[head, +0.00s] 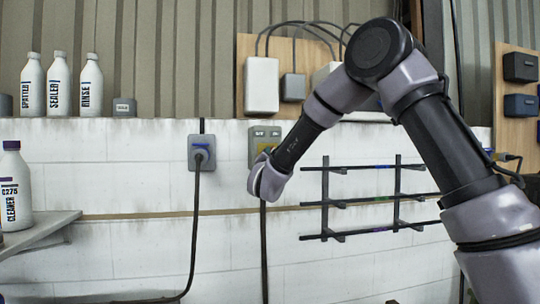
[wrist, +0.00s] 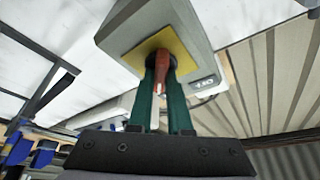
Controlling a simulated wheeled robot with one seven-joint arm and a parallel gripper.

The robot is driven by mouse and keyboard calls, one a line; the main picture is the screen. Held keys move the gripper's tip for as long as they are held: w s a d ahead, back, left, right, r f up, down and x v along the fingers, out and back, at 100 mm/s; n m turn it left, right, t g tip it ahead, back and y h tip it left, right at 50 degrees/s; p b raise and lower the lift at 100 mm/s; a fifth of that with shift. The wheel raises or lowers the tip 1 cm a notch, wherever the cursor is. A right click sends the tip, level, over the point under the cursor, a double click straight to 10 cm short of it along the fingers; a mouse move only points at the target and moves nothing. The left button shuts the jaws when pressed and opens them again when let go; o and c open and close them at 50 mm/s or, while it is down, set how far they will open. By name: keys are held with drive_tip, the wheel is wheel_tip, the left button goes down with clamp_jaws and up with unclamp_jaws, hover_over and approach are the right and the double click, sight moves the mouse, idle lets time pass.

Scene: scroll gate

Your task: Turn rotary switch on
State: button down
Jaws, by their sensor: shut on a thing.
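The rotary switch is a grey box (wrist: 190,30) on the white wall with a yellow plate (wrist: 185,53) and a red knob (wrist: 162,62), seen close up in the wrist view. In the head view the grey switch box (head: 259,136) shows behind my arm's end, and its knob is hidden there. My gripper (wrist: 160,80) has two green fingers, shut on the red knob, one on each side. In the head view my wrist covers the lower part of the box, and the fingers are hidden.
A grey socket (head: 202,150) with a plugged black cable is left of the switch. A black wall rack (head: 372,200) is on the right. White bottles (head: 60,85) stand on the wall ledge. A shelf (head: 40,228) with a cleaner bottle (head: 14,185) is at the left.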

drive_tip(key=c, duration=0.8)
unclamp_jaws()
drive_tip(key=shift+c, duration=0.2)
drive_tip(key=v, duration=1.1)
drive_tip(key=s+d+r+n+g+y, duration=0.1)
drive_tip(key=d+r+g, duration=0.15)
drive_tip(key=d, duration=0.45)
drive_tip(key=s+d+r+n+g+y, duration=0.15)
drive_tip(key=d+g, duration=0.25)
drive_tip(key=d, duration=0.4)
drive_tip(key=s+d+f+g, duration=0.2)
drive_tip(key=s+d, duration=0.2)
drive_tip(key=s, duration=0.4)
drive_tip(key=s+d+f+n+g, duration=0.1)
drive_tip(key=s+d+f+g, duration=0.1)
drive_tip(key=s+d, duration=0.3)
drive_tip(key=s+d+f+g, duration=0.2)
drive_tip(key=s+d, duration=0.3)
drive_tip(key=s, duration=0.5)
drive_tip(key=shift+s+d+f+n+g+h, duration=0.2)
drive_tip(key=shift+s+f+n+g+h, duration=0.2)
drive_tip(key=shift+g, duration=0.45)
